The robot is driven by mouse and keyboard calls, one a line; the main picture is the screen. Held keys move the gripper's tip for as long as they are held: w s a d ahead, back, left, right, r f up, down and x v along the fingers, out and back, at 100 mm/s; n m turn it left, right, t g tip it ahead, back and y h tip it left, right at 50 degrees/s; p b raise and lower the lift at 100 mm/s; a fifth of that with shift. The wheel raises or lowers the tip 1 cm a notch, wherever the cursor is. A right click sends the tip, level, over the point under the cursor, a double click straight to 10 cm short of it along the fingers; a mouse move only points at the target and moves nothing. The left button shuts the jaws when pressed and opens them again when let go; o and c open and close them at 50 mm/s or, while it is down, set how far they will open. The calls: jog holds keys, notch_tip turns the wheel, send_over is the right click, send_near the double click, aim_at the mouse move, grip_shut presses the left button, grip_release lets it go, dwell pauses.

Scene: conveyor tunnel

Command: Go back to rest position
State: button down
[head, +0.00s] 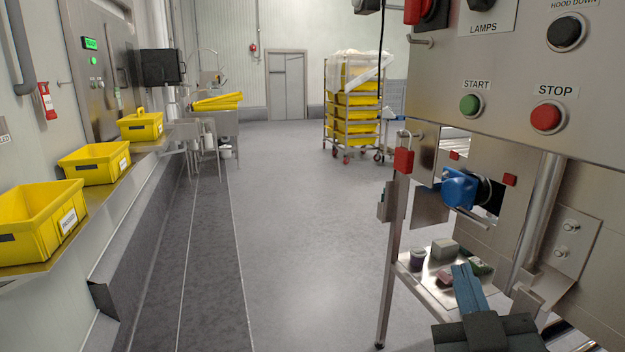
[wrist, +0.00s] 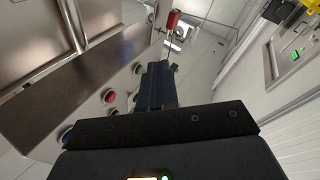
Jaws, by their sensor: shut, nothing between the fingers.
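My gripper (head: 466,285) shows at the lower right of the head view, with dark fingers shut together and nothing between them. It is in front of a small metal shelf (head: 412,280) under the control panel (head: 520,70). In the wrist view my gripper (wrist: 157,75) points up the picture, its fingers together, with the panel's buttons behind it to the left. No object touches the fingertips that I can see.
A blue connector (head: 459,188) sticks out above. Yellow bins (head: 95,163) line the left ledge. The grey floor (head: 300,220) between is clear.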

jog(key=s+f+n+g+y, duration=0.1)
jog(key=s+f+g+y, duration=0.15)
jog(key=s+f, duration=0.55)
jog(key=s+d+f+m+g+p, duration=0.1)
jog(key=s+f, duration=0.1)
jog(key=s, duration=1.1)
jog(key=s+d+f+m+g+p, duration=0.2)
jog(key=s, duration=1.1)
jog(key=shift+s+y, duration=0.35)
